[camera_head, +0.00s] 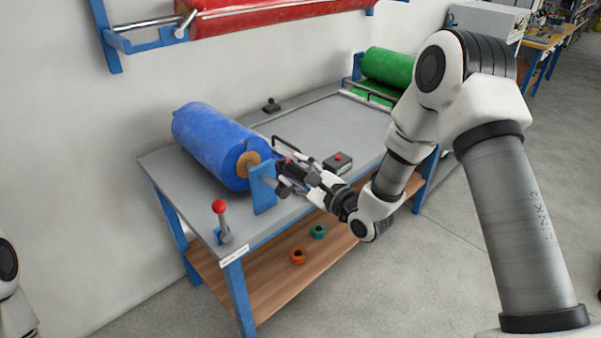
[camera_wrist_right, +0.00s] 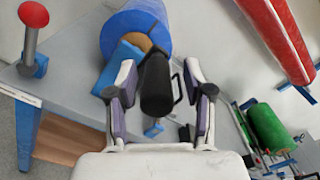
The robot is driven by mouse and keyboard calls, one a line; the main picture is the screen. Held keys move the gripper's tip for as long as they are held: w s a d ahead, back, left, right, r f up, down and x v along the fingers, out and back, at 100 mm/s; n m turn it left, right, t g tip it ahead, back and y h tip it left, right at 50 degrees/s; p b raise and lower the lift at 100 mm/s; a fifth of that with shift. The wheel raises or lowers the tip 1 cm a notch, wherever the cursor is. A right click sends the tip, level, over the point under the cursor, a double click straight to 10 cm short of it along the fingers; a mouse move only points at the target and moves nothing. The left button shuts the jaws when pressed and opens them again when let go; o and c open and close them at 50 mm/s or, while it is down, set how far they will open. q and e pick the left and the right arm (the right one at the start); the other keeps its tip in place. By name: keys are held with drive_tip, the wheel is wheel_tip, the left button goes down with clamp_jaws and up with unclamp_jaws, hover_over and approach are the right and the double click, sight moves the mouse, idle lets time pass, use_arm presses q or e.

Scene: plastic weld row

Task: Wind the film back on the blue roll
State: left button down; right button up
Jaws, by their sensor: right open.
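The blue roll (camera_head: 212,138) lies on its side on the left of the grey workbench, with a brown core at its near end. A blue bracket (camera_head: 263,190) stands at that end. In the right wrist view the blue roll (camera_wrist_right: 135,28) is behind a black crank grip (camera_wrist_right: 157,85). My right gripper (camera_head: 284,178) is at the near end of the roll. Its fingers (camera_wrist_right: 160,80) are open on either side of the black grip, and contact cannot be told. A loose film edge is not clear. My left gripper is out of view.
A lever with a red knob (camera_head: 220,208) stands at the bench's near left corner. A red-button box (camera_head: 338,162) is right of my gripper. A green roll (camera_head: 388,68) is at the far end, and a red roll (camera_head: 270,15) hangs above.

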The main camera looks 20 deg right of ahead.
drive_tip(key=v, duration=1.2)
